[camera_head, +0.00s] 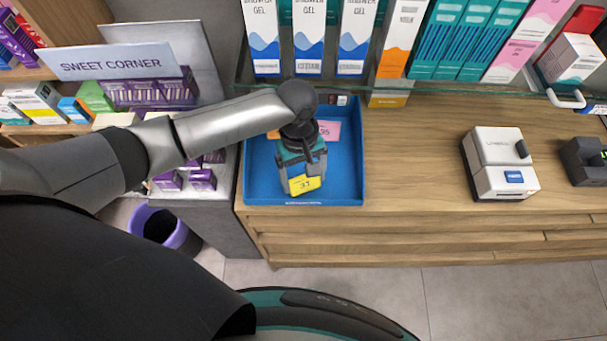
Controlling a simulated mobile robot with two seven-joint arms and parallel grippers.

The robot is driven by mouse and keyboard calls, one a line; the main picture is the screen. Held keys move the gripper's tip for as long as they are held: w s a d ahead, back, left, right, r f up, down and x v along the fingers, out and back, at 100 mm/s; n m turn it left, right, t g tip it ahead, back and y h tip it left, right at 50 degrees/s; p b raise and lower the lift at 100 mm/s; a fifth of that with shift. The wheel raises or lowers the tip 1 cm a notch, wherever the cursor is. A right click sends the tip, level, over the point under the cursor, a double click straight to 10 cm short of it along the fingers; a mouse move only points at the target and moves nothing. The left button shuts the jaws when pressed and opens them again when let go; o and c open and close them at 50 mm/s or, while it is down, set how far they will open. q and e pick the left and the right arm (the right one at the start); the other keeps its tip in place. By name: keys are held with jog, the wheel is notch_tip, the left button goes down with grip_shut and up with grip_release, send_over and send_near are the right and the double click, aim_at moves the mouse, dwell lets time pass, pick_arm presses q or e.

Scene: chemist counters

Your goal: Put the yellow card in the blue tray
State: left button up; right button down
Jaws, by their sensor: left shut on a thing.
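The blue tray (345,185) lies on the wooden counter in the head view. My left gripper (304,183) reaches over it from the left and points down. It is shut on the yellow card (305,185), which shows below the fingers with dark figures on it. The card is over the front half of the tray. I cannot tell whether it touches the tray floor. A pink card (328,131) lies at the back of the tray, partly hidden by my arm. My right gripper is not in view.
A white-and-grey machine (499,163) and a dark device (585,160) stand on the counter at the right. Upright boxes (309,35) line the shelf behind. A sweets display (150,90) stands at the left. The counter (415,165) right of the tray is clear.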

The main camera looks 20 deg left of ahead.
pick_arm(q)
jog(key=shift+f, duration=0.1)
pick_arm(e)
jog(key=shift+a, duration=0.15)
pick_arm(q)
jog(key=o, duration=1)
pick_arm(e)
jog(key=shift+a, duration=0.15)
pick_arm(q)
notch_tip(320, 180, up, 12)
jog(key=w+a+p, duration=0.1)
jog(key=p, duration=0.1)
jog(key=shift+w, duration=0.2)
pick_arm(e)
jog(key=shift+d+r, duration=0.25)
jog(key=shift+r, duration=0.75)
